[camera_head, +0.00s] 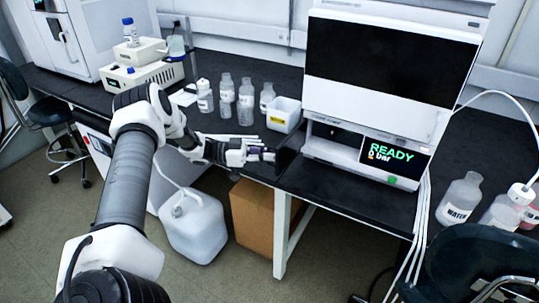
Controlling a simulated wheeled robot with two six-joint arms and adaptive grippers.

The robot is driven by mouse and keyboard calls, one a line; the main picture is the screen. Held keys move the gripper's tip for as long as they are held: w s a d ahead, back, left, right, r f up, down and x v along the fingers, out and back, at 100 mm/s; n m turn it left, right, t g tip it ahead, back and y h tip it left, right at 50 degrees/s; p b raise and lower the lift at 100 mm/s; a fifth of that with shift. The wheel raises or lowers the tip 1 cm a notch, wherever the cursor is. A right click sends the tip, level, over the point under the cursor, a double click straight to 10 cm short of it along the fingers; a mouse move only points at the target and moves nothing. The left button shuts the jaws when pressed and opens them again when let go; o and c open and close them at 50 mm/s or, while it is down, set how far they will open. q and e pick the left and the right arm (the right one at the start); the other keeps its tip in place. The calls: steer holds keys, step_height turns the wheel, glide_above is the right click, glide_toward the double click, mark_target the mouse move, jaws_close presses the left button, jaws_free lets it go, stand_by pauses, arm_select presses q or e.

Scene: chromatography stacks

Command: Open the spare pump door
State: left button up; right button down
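The chromatography stack (375,120) stands on the black bench at the right. Its lowest module is the pump, with a lit display (392,154) reading "READY 0 bar" and a green light below. Left of the display, a dark recess (326,131) shows in the pump front. A dark panel (289,150) juts out at the pump's left front edge; it looks like a door swung outward, seen nearly edge-on. My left gripper (268,155) is just left of this panel; I cannot tell whether it touches it. Its fingers are too small to read. My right gripper is out of view.
Several clear bottles (245,103) and a white bin (283,114) stand behind my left gripper. A white jug (193,226) and a cardboard box (258,215) are on the floor below. A water bottle (460,202) and chair (475,265) are at the right.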

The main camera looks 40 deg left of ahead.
arm_select(q)
steer(key=shift+o, duration=0.5)
steer(key=v, duration=1.2)
steer(key=shift+s+a, duration=0.1)
